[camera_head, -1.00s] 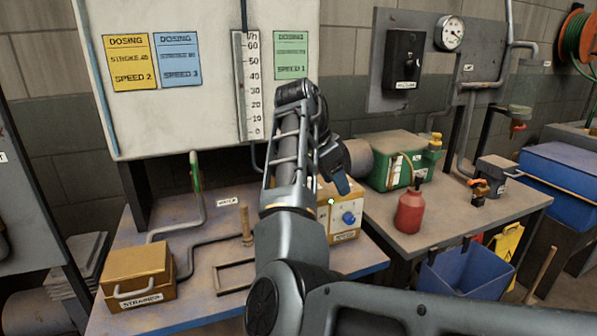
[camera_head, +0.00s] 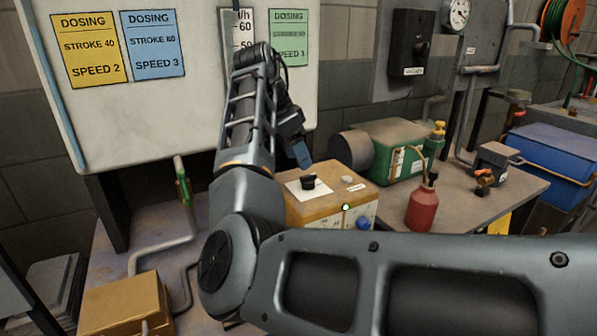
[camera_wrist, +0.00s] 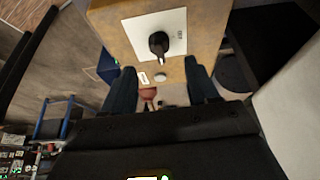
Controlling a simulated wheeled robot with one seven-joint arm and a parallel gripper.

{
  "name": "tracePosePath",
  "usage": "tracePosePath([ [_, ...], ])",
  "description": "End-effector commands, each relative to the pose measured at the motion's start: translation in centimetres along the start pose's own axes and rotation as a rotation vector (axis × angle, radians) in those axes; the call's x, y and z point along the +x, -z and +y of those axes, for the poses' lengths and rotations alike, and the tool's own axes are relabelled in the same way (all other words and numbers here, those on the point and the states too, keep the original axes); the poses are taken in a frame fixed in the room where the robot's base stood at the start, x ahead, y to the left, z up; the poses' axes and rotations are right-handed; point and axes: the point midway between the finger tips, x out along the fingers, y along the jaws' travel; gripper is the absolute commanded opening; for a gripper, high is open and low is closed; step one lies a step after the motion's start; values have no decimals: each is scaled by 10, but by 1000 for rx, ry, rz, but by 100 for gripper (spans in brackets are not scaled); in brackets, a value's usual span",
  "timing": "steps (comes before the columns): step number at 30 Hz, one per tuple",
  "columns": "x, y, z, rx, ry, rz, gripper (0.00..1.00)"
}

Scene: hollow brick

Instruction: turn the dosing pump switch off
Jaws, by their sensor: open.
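A red bottle (camera_head: 421,208) and a green machine (camera_head: 388,150) stand right of the pump. A white panel with dosing cards (camera_head: 152,43) rises behind my arm. A yellow strainer box (camera_head: 125,303) sits at front left. My arm hides part of the bench.

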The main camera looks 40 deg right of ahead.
Motion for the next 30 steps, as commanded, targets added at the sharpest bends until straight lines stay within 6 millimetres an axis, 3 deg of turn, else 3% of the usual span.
tracePosePath([
  [9, 47, 0, 1, -1, -3, 0, 59],
  [15, 67, 0, 0, -1, -2, 0, 59],
  [26, 72, 0, 0, 0, -1, 0, 58],
  [30, 72, 0, 0, 0, -1, 0, 44],
])
